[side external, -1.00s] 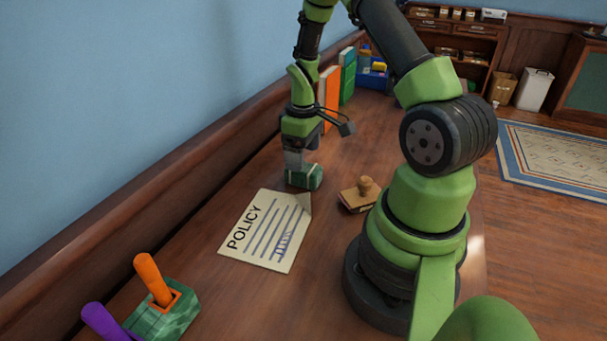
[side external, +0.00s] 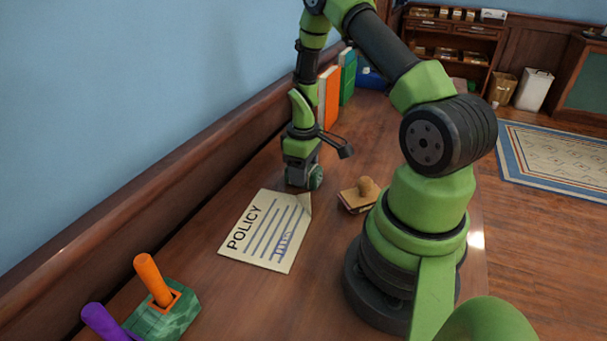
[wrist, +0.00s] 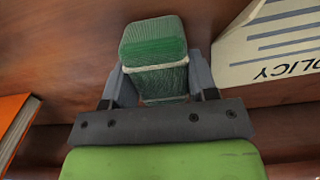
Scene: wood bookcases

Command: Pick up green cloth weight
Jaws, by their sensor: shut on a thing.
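The green cloth weight (wrist: 153,42) is a green block with a pale band, in the middle of the wrist view between my gripper's two grey fingers. My gripper (wrist: 157,78) is shut on it. In the side external view my gripper (side external: 302,180) points down at the desk beside the policy sheet, and only a small part of the green weight (side external: 317,177) shows at its right side. The gripper hides the rest. I cannot tell whether the weight is clear of the desk.
The policy sheet (side external: 265,230) lies flat in front of the gripper. A wooden stamp (side external: 362,193) sits to its right. Orange (side external: 328,97) and green (side external: 348,76) books stand behind.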

